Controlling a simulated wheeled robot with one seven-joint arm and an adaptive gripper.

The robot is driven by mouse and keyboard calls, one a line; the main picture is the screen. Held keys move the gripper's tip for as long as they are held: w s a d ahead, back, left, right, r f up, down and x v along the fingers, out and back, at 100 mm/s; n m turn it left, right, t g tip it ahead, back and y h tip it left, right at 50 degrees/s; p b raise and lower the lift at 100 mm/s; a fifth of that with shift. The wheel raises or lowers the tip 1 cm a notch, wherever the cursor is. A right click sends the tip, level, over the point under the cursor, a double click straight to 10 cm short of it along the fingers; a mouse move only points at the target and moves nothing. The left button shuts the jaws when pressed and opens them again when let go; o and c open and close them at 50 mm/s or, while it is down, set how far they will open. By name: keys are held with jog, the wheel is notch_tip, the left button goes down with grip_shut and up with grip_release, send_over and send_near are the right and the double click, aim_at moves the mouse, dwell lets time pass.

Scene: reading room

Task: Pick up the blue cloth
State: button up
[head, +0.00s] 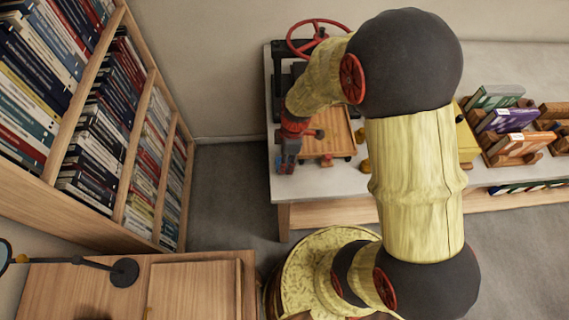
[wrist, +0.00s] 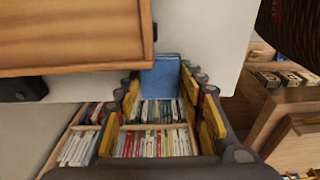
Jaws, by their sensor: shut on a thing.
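The blue cloth (wrist: 160,76) shows in the wrist view as a flat blue patch between my fingertips, at the edge of the pale worktop (wrist: 95,88). My gripper (wrist: 160,85) is shut on it, with a dark, yellow-padded finger on each side. In the head view my gripper (head: 288,160) points down at the left end of the worktop (head: 325,183), left of a wooden board. The cloth is mostly hidden by my gripper there, and I cannot tell whether it still touches the worktop.
The wooden board (head: 342,133) lies close to my gripper, by a dark press with a red wheel (head: 318,32). Book stands (head: 515,130) are farther right. Books show below the worktop (wrist: 150,142). A tall bookcase (head: 125,110) stands left, with bare floor (head: 232,190) between.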

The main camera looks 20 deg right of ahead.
jog(key=shift+c, duration=1.1)
notch_tip(320, 180, up, 10)
jog(key=p, duration=0.3)
jog(key=o, duration=0.4)
jog(key=c, duration=0.4)
jog(key=shift+c, duration=0.4)
jog(key=shift+a, duration=0.1)
